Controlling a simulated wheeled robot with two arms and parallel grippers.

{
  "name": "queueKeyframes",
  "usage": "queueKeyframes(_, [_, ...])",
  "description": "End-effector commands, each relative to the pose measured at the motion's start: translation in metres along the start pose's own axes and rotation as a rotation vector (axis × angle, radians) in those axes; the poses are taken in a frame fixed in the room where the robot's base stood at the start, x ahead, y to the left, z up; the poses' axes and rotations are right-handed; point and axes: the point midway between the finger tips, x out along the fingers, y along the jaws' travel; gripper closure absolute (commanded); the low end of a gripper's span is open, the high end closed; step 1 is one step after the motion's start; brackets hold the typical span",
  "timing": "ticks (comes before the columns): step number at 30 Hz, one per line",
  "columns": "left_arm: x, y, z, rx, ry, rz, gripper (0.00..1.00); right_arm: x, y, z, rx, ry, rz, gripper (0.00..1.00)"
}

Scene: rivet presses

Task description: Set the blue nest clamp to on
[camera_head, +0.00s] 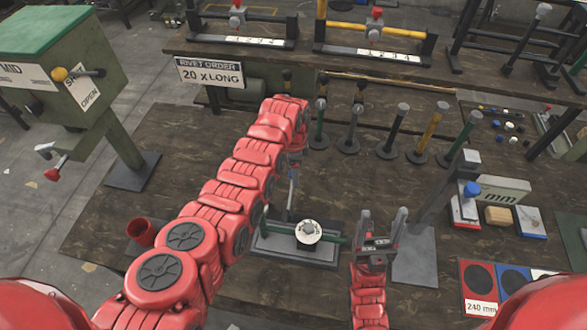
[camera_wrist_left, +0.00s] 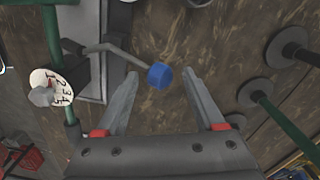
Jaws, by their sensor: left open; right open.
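A round blue knob (camera_wrist_left: 159,76) on a bent grey lever shows in the left wrist view, between the fingertips of my left gripper (camera_wrist_left: 160,88). The gripper is open and does not hold the knob. The lever rises from a grey fixture (camera_head: 270,246) that has a numbered white dial (camera_head: 308,232) and a green bar. In the head view my left arm hides most of the left gripper and the knob. My right gripper (camera_head: 381,228) is open and empty, just right of the fixture. Another blue knob (camera_head: 472,188) shows on a device at the right.
Several upright rods with coloured handles (camera_head: 396,130) stand behind the fixture. A sign (camera_head: 210,72) reads "RIVET ORDER 20 x LONG". A green machine (camera_head: 52,65) stands at the left. A red cup (camera_head: 141,232) is on the table's left side.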

Motion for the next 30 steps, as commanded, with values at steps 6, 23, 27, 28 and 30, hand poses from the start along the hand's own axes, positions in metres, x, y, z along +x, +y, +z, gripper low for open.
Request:
queueKeyframes(6, [0.0028, 0.0003, 0.0004, -0.001, 0.0, 0.001, 0.3, 0.0006, 0.0, -0.0001, 0.0, 0.0, 0.0, 0.35])
queueKeyframes(23, [0.0025, -0.0005, 0.0008, -0.002, 0.0, -0.001, 1.0, 0.0006, 0.0, -0.0001, 0.0, 0.0, 0.0, 0.35])
queueKeyframes(27, [0.0026, -0.0006, 0.0009, -0.002, 0.0, -0.002, 1.0, 0.0005, 0.0, -0.0001, 0.0, 0.0, 0.0, 0.35])
queueKeyframes(28, [0.0026, -0.0007, 0.001, -0.002, 0.0, -0.002, 1.0, 0.0005, 0.0, -0.0001, 0.0, 0.0, 0.0, 0.35])
queueKeyframes(30, [0.0026, -0.0008, 0.001, -0.002, 0.0, -0.002, 1.0, 0.0005, 0.0, -0.0001, 0.0, 0.0, 0.0, 0.35])
